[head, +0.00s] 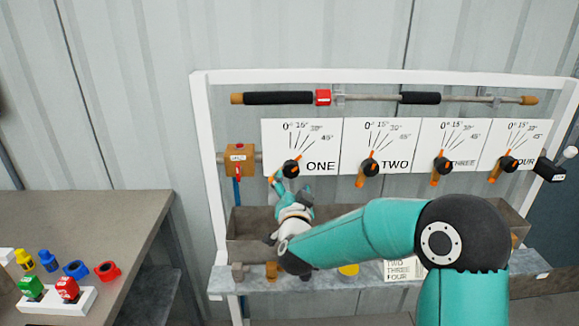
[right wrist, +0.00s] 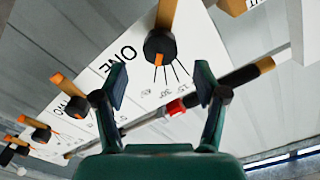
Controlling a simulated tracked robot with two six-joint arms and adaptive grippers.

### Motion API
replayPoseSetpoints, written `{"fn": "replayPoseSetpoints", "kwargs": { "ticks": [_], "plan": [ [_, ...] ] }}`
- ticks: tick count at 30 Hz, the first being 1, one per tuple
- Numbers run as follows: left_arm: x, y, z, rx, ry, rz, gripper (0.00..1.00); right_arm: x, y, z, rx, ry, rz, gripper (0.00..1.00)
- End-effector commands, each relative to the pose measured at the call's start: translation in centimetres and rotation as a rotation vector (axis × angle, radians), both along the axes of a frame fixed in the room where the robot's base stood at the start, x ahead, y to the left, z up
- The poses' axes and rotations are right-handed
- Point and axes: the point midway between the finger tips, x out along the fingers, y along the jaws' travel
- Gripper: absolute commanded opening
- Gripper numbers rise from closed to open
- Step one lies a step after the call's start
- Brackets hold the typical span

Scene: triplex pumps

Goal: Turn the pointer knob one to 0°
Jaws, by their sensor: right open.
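Pointer knob one (head: 291,168) is a black round knob with an orange pointer bar, on the white plate marked ONE (head: 322,166). In the head view its long orange end slants to the lower left and its short tip points up and right, away from the 0° mark. My right gripper (head: 292,190) is just below the knob, partly hidden by its own wrist. In the right wrist view the open fingers (right wrist: 160,84) are empty, with knob one (right wrist: 160,44) beyond them, roughly centred between them. I cannot tell whether they touch. My left gripper is not in view.
Knobs TWO (head: 369,167), THREE (head: 441,164) and FOUR (head: 508,163) stand in a row to the right. A brown valve block (head: 239,160) is left of plate ONE. A rail (head: 372,98) runs above. A table (head: 115,215) with coloured parts stands at left.

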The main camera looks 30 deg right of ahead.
Motion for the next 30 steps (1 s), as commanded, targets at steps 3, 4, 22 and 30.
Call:
{"fn": "replayPoseSetpoints", "kwargs": {
  "ticks": [3,4,22,30],
  "plan": [
    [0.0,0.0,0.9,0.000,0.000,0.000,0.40,2.3,-1.5,0.1,0.000,0.002,-0.002,0.72],
    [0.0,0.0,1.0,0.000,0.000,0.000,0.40,2.9,-1.8,0.1,0.000,0.002,-0.002,0.72],
    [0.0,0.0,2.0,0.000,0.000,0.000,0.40,7.0,-4.2,-0.1,0.001,0.002,0.003,0.72],
    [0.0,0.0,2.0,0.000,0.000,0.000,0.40,7.0,-4.1,-0.1,0.001,0.001,0.003,0.45]
  ]
}}
